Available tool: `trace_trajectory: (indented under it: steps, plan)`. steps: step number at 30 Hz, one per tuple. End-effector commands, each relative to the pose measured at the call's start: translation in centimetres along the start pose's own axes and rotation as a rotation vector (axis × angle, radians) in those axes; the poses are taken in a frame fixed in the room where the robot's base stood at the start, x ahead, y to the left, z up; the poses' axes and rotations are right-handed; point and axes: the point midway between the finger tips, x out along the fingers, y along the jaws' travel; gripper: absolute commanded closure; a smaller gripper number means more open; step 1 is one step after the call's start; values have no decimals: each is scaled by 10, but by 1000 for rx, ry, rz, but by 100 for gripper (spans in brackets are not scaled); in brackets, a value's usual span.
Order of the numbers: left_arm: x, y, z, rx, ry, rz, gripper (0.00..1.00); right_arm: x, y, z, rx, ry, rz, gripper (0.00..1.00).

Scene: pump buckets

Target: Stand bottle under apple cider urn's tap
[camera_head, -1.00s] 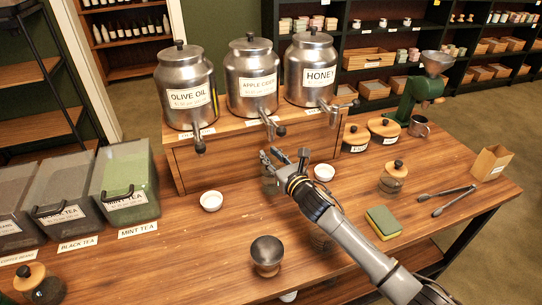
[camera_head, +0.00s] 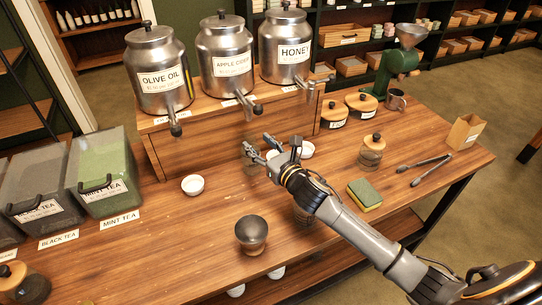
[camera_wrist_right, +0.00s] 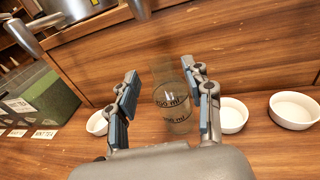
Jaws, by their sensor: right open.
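The clear glass bottle (camera_head: 252,158) stands upright on the counter, just in front of the wooden urn stand. It also shows in the right wrist view (camera_wrist_right: 173,110), with dark volume marks. The apple cider urn (camera_head: 225,75) is the middle of three metal urns. Its tap (camera_head: 247,106) juts out above the bottle, with a gap between them. My right gripper (camera_head: 274,149) is open, just right of the bottle in the head view. In the right wrist view the bottle shows between its spread fingers (camera_wrist_right: 160,80), closer to the right one. My left gripper is not in view.
White bowls stand left (camera_head: 193,185) and right (camera_head: 304,150) of the bottle. A dark-topped tamper (camera_head: 251,234) and a sponge (camera_head: 364,194) are nearer the front. The olive oil urn (camera_head: 158,75) and honey urn (camera_head: 286,50) flank the cider urn. The counter's front middle is mostly clear.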

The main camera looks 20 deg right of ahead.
Motion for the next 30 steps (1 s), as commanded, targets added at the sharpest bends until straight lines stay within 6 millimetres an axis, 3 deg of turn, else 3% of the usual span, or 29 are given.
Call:
trace_trajectory:
  steps: [6,12,30]
  plan:
    - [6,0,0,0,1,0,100,-45,0,-2,-1,1,1,49]
    - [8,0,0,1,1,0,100,-65,0,0,0,0,1,49]
    - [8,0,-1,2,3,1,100,-68,0,0,1,-1,1,49]
